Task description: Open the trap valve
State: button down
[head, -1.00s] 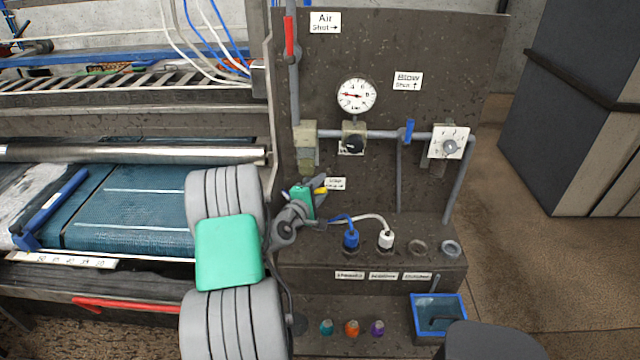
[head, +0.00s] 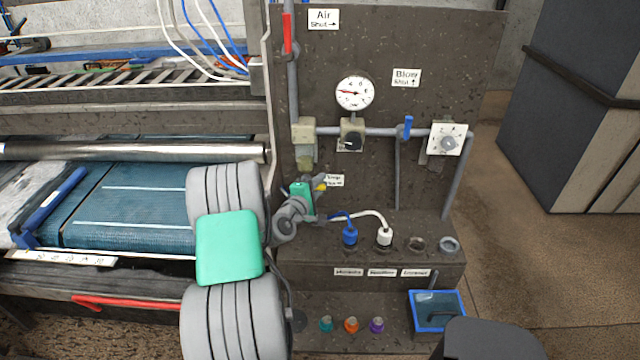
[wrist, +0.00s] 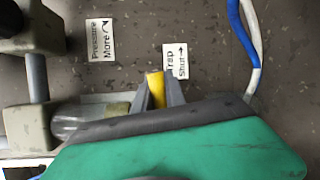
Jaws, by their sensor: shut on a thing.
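The trap valve's yellow handle (wrist: 155,88) sits between the two grey fingers of my gripper (wrist: 158,92), which is shut on it. In the wrist view the handle points up, beside the white Trap label (wrist: 175,61) with its "Shut" arrow. In the head view only a bit of the yellow handle (head: 320,187) shows behind my gripper (head: 317,182), left of the Trap label (head: 334,181). The valve body is mostly hidden by my gripper; a clear bowl (wrist: 72,128) shows beside it in the wrist view.
A pressure gauge (head: 354,92), a regulator knob (head: 351,141) and a blue blow handle (head: 407,127) are above on the panel. Blue (head: 350,236) and white (head: 384,236) hose plugs stand close below right. A blue tray (head: 462,311) is lower right.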

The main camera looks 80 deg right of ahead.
jog(key=shift+n+b, duration=0.3)
jog(key=shift+b, duration=0.15)
jog(key=shift+w+a+r+n+g+h+b, duration=0.15)
jog(key=shift+r+n+h+b, duration=0.25)
jog(key=shift+n+b, duration=0.3)
jog(key=shift+w+d+r+n+g+h+b, duration=0.1)
jog(key=shift+r+n+h+b, duration=0.25)
jog(key=shift+n, duration=0.5)
jog(key=shift+w+a+r+n+g+h+b, duration=0.2)
jog(key=shift+n+h+b, duration=0.25)
jog(key=shift+n+b, duration=0.3)
jog(key=shift+s+d+r, duration=0.1)
jog(key=shift+d+r, duration=0.05)
jog(key=c, duration=1.4)
grip_release()
jog(key=shift+r, duration=0.1)
